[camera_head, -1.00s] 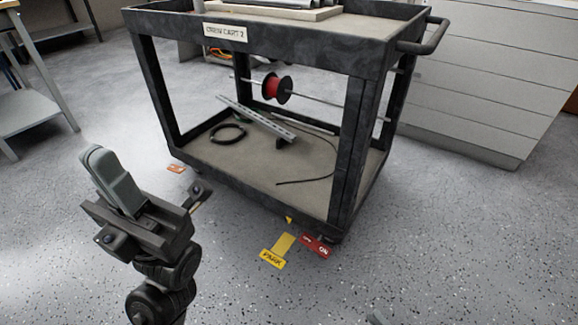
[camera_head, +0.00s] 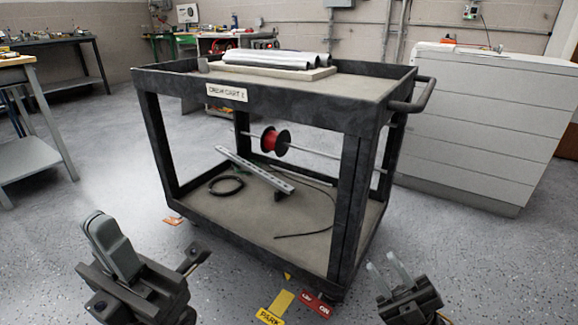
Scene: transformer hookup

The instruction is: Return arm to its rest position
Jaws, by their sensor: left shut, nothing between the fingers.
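My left gripper (camera_head: 98,222) is at the lower left of the head view, in front of the cart's left side. Its grey fingers are together and empty, pointing up. My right gripper (camera_head: 384,262) is at the lower right, near the cart's front right corner. Its two pale fingers stand apart with nothing between them. Both grippers are clear of the cart in the picture; the rest of both arms is mostly out of view.
A black two-shelf cart (camera_head: 284,119) stands ahead, bearing metal tubes (camera_head: 275,62), a red spool (camera_head: 269,140) and a cable. A yellow PARK pedal (camera_head: 277,306) and a red pedal (camera_head: 316,304) are at its base. A white drawer cabinet (camera_head: 480,120) stands right.

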